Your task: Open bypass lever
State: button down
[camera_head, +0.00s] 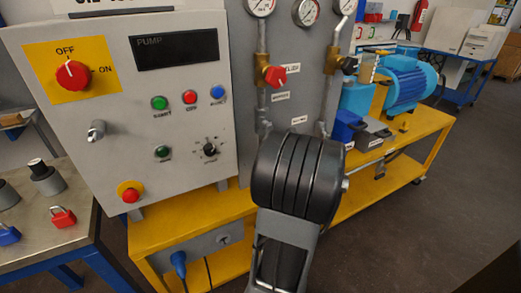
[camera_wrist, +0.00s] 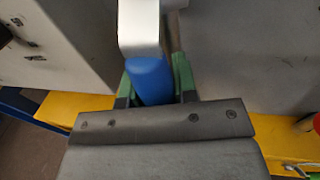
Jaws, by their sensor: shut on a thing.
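A lever with a blue grip (camera_wrist: 150,82) and a pale grey upper part (camera_wrist: 138,28) is in the upper middle of the wrist view. I take it to be the bypass lever; no label on it is readable. My gripper (camera_wrist: 154,76) has its green fingers on either side of the blue grip and is shut on it. In the head view my dark arm covers the gripper and the lever, so neither shows there. Which way the lever is turned relative to its pipe cannot be told.
The grey pump control box (camera_head: 120,110) stands left of my arm. Pipes with a red-handled valve (camera_head: 272,76) and a black-handled valve (camera_head: 346,65) rise behind it. A blue motor (camera_head: 405,85) sits on the yellow bench (camera_head: 425,122) at right.

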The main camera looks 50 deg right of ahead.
jog(key=shift+a, duration=0.1)
dwell(0.4)
jog(key=c, duration=0.9)
grip_release()
jog(key=s+a, duration=0.1)
jog(key=s, duration=0.3)
jog(key=s+p, duration=0.1)
jog(key=s, duration=0.4)
jog(key=s+a, duration=0.1)
jog(key=s, duration=0.3)
jog(key=shift+s+a+r, duration=0.3)
